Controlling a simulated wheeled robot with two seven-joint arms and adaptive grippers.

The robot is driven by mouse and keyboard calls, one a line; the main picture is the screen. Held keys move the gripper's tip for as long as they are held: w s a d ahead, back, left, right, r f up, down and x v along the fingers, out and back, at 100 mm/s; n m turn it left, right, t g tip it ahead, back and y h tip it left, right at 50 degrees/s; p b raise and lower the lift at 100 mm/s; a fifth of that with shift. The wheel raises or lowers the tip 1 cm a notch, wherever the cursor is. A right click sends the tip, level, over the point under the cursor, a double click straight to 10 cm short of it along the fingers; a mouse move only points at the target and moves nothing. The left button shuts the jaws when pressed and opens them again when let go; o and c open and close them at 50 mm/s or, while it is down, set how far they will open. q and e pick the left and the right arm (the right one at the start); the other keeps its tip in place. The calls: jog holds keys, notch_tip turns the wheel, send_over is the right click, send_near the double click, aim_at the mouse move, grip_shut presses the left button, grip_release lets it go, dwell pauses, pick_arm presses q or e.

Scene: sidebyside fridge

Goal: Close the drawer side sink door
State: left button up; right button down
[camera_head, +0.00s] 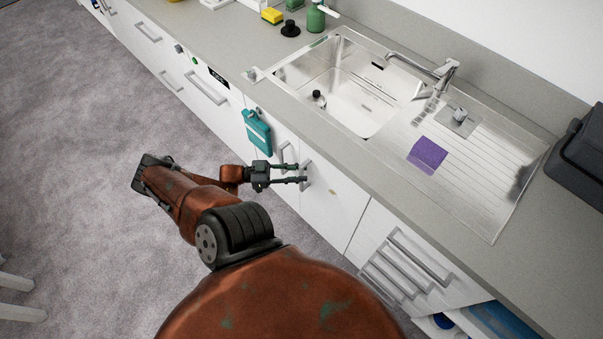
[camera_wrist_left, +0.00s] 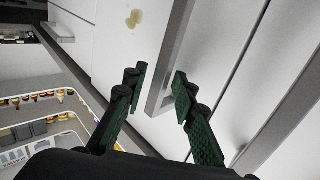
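The white sink door (camera_head: 325,215) below the sink has a small yellowish stain and a metal bar handle (camera_head: 306,172). It looks flush or nearly flush; I cannot tell whether a small gap is left. My left gripper (camera_head: 304,173) is at this handle, fingers pointing right. In the left wrist view, the stained door (camera_wrist_left: 115,50) and its handle (camera_wrist_left: 170,55) show, and the handle lies between the spread fingertips of the left gripper (camera_wrist_left: 158,92). Whether a finger touches it is unclear. My right gripper is not in view.
A neighbouring door with a teal hanging item (camera_head: 257,132) is left of the handle. Drawers with bar handles (camera_head: 420,262) are at right, above an open compartment with blue things (camera_head: 495,320). The sink (camera_head: 350,85) is above.

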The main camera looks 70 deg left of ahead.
pick_arm(q)
jog(key=v, duration=1.1)
jog(key=shift+s, duration=0.2)
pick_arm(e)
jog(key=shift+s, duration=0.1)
pick_arm(q)
jog(key=shift+f, duration=0.15)
